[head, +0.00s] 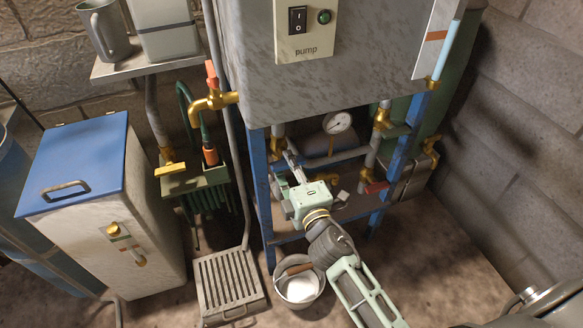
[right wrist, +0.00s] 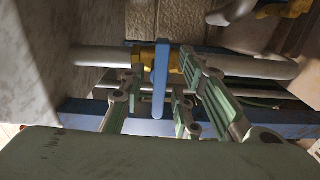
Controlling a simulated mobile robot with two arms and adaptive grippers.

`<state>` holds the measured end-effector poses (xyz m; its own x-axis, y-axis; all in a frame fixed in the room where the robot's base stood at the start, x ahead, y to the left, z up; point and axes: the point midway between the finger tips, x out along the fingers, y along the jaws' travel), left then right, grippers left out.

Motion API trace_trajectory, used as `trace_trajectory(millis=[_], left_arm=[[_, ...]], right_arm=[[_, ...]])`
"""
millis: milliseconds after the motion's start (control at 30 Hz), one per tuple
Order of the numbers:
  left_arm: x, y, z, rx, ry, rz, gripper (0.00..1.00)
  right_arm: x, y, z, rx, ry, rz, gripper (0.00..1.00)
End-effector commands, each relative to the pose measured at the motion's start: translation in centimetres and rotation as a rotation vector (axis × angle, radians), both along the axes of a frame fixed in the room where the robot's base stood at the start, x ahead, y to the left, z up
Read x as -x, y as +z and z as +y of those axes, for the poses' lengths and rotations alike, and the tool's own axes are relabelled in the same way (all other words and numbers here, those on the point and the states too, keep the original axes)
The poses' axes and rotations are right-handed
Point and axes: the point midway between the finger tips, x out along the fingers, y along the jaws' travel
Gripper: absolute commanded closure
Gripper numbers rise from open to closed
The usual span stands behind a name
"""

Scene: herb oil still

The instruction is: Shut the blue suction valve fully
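The blue suction valve's handle (right wrist: 160,80) shows in the right wrist view as a flat blue bar. It lies across the pale horizontal pipe (right wrist: 100,57), in front of a brass valve body (right wrist: 147,56). My right gripper (right wrist: 161,85) has one finger on each side of the handle, with visible gaps, so it is open. In the head view my right gripper (head: 284,152) reaches under the grey pump cabinet, beside a brass fitting (head: 277,144). The blue handle cannot be made out there, behind the gripper. My left gripper is not in view.
The pump cabinet (head: 350,75) overhangs the blue frame (head: 259,175). A gauge (head: 338,122) and a red-handled valve (head: 376,188) are to the gripper's right. A bucket (head: 300,290) stands below my arm. A blue-lidded box (head: 90,155) is at the left.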

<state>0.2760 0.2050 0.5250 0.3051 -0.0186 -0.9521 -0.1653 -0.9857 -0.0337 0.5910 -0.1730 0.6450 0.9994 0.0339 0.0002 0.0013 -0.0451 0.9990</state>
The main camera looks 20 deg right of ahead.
Motion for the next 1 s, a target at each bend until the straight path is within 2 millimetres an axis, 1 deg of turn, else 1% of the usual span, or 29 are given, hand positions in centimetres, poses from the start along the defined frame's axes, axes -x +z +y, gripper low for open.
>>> trace_trajectory(millis=[67,167,267,500,600,700,800,1000], left_arm=[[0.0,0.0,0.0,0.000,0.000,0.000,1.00],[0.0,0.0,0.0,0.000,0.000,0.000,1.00],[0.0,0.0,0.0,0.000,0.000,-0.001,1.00],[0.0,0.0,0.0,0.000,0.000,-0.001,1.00],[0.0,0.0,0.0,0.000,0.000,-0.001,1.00],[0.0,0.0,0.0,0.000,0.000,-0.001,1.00],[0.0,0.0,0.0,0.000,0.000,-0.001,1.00],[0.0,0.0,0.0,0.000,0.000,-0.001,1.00]], right_arm=[[0.3,-0.1,0.0,0.000,0.000,0.001,0.71],[1.4,-0.1,0.0,-0.001,0.000,0.002,0.71],[3.2,-0.2,-0.1,0.000,-0.001,0.004,0.71],[8.1,-0.2,-0.3,-0.005,-0.002,0.004,0.71],[9.7,-0.1,-0.3,-0.004,-0.003,0.003,0.71],[10.9,-0.1,-0.4,-0.004,-0.002,0.002,0.71],[11.6,-0.1,-0.4,-0.002,-0.001,0.001,0.71],[12.0,0.0,-0.4,0.000,-0.001,0.000,0.71]])
